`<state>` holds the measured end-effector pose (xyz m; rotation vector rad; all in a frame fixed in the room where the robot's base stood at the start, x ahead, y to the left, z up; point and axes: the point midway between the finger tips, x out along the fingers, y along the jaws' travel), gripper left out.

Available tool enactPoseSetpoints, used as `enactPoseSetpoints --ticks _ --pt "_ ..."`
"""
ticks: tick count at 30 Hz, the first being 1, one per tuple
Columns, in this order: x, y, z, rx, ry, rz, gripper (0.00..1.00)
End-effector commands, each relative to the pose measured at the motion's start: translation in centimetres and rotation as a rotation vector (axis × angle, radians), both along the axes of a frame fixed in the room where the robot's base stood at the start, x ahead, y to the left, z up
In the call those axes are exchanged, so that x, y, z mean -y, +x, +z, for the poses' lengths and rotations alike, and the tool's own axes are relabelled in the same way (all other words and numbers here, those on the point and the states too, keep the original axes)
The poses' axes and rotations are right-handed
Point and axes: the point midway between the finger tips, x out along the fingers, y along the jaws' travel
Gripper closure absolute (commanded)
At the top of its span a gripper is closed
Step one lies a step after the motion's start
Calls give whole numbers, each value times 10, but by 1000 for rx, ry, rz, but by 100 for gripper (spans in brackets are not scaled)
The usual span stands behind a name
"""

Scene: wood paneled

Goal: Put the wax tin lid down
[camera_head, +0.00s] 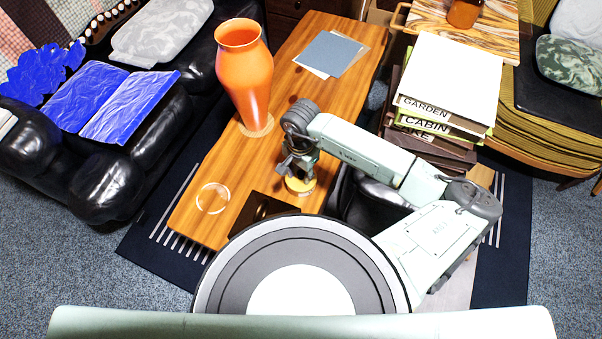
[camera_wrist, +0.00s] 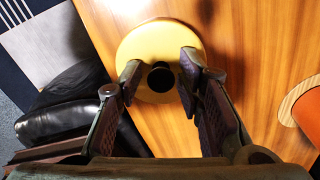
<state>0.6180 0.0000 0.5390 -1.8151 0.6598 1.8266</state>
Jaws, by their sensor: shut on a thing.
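The wax tin lid (camera_wrist: 160,40) is a round, pale yellow disc with a dark round knob at its middle. In the wrist view it lies between and beyond the fingertips of my gripper (camera_wrist: 160,78), which is shut on the dark knob. In the head view the lid (camera_head: 301,185) shows under my gripper (camera_head: 299,168), over the wooden table (camera_head: 330,100). I cannot tell whether the lid touches the tabletop. The lid's underside is hidden.
An orange vase (camera_head: 245,75) stands on a round mat behind the lid. A clear round dish (camera_head: 212,198) and a dark flat object (camera_head: 262,208) lie nearer the table's front. Grey-blue sheets (camera_head: 331,53) lie farther back. A stack of books (camera_head: 440,85) stands right of the table.

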Motion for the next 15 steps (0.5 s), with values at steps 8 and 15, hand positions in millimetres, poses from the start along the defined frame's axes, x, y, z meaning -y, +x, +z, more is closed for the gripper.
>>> enactPoseSetpoints --ticks 8,15 --pt "1 2 56 9 -5 3 100" --pt "3 11 83 10 -4 42 100"
